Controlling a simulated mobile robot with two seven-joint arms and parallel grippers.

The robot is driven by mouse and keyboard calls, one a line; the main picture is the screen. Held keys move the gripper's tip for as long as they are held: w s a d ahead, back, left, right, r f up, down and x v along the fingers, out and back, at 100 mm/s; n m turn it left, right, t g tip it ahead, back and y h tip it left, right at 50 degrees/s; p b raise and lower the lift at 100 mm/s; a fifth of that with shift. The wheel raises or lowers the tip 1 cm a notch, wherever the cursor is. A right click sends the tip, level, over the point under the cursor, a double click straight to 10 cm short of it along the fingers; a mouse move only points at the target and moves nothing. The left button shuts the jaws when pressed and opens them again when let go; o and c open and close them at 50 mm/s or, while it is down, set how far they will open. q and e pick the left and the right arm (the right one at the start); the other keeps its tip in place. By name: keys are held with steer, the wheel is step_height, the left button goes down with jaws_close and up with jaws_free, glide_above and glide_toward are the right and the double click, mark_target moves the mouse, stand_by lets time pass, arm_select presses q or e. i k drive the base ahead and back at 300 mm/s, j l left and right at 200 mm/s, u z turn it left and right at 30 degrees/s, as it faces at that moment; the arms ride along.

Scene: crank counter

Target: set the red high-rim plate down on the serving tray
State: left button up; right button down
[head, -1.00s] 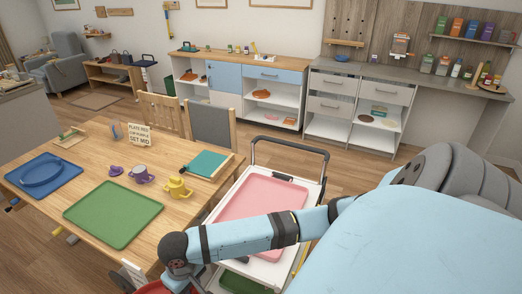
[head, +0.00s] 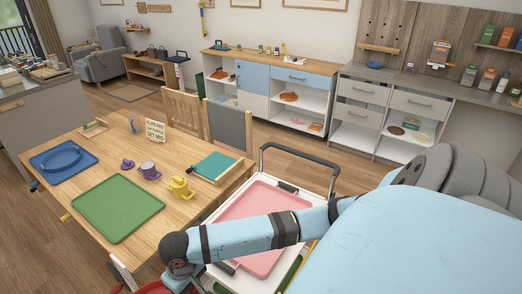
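A red piece (head: 154,288), possibly the red high-rim plate, shows at the bottom edge under my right forearm; most of it is cut off. A green tray (head: 118,208) lies bare on the wooden table. A pink tray (head: 262,205) lies on a white cart, partly behind my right arm. A blue tray (head: 38,162) at the table's left holds a blue plate (head: 62,157). I cannot tell which is the serving tray. My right arm crosses from the right and bends down at lower left; its gripper is out of the picture. My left gripper is not in view.
On the table (head: 150,220) stand a purple mug (head: 149,172), a yellow teapot (head: 180,188), a teal book-like item (head: 213,165) and a sign (head: 155,130). Chairs (head: 229,128) stand behind it. The cart's dark handle (head: 298,155) rises at its far side.

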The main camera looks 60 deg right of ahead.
mark_target(269, 213)
steer(key=k+l, duration=0.1)
steer(key=l, duration=0.4)
steer(key=l+u, duration=0.15)
steer(key=l, duration=0.35)
steer(key=k+l, duration=0.15)
steer(key=l, duration=0.3)
steer(key=l+u, duration=0.05)
